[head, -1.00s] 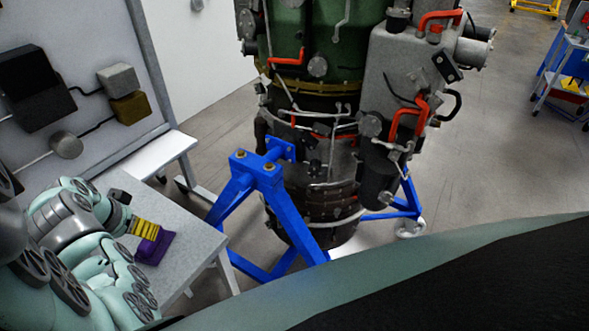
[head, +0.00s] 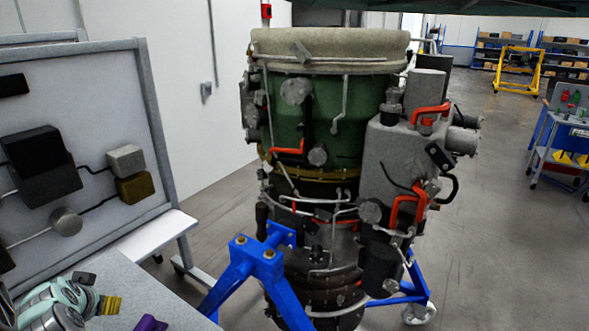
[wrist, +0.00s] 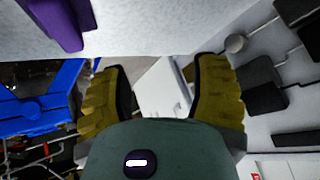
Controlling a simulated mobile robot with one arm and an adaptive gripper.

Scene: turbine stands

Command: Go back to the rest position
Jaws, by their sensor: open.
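My gripper (head: 110,305) shows at the lower left of the head view, with its yellow ridged fingers over the grey table (head: 150,293). In the wrist view its two yellow fingers (wrist: 155,100) are spread apart with nothing between them. A purple object (head: 151,323) lies on the table to the right of my gripper, apart from it and cut off by the bottom edge. It also shows at the upper left of the wrist view (wrist: 62,22).
A green and grey turbine (head: 320,130) stands in a blue stand (head: 250,265) right of the table. A grey panel with boxes and cables (head: 95,130) is behind the table. A tool cart (head: 560,145) is at far right. The floor between is clear.

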